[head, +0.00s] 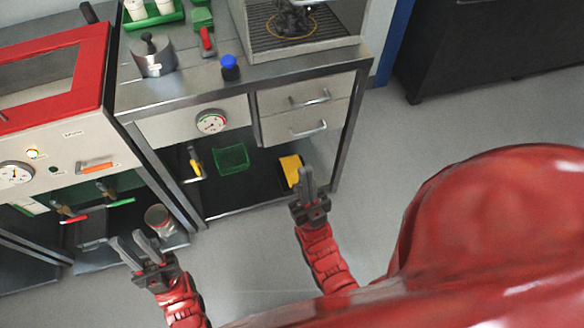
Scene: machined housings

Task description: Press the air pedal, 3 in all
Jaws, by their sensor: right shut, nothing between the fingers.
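A yellow plate (290,168), which looks like the air pedal, sits low in the open bay under the counter, at the bay's right side. My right gripper (307,182) is shut and empty, fingers pointing up in the picture, just in front of the plate's lower right edge. It overlaps the plate in the view, and I cannot tell whether they touch. My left gripper (136,243) is open and empty, its fingers apart, low in front of the left machine near a metal can.
A green bin (231,158) and a yellow-handled lever (195,162) are in the bay. A pressure gauge (212,121) and drawers (305,108) are above. The red-framed machine (60,90) stands left, with the metal can (159,218) by its base. Grey floor (420,135) is clear at right.

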